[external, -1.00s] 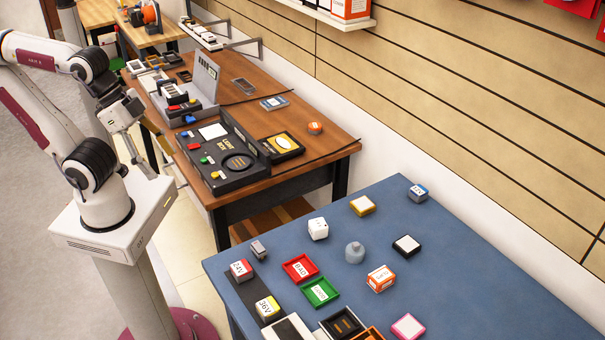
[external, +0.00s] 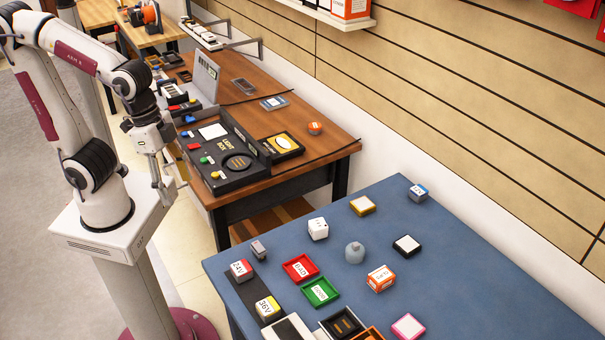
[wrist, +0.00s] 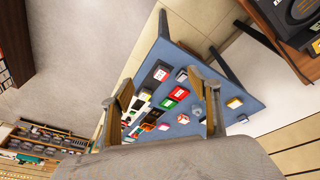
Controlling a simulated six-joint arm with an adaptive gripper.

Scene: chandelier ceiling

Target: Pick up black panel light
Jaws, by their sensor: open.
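The black panel light (external: 407,244) is a small square block with a black frame and a white face. It lies on the blue table (external: 465,255), right of a grey rounded object (external: 355,252). My gripper (external: 163,190) hangs beside the wooden bench, well left of the blue table and far from the panel light. It is open and empty. In the wrist view my gripper's fingers (wrist: 167,98) are spread apart, with the distant blue table between and beyond them. I cannot clearly tell the black panel light apart there.
A yellow-framed panel (external: 362,205), a pink-framed panel (external: 408,326) and an orange box (external: 381,278) lie around it. Red (external: 300,268) and green (external: 320,291) trays sit further left. The wooden bench (external: 310,160) carries a black light box (external: 235,165). A slatted wall rises behind.

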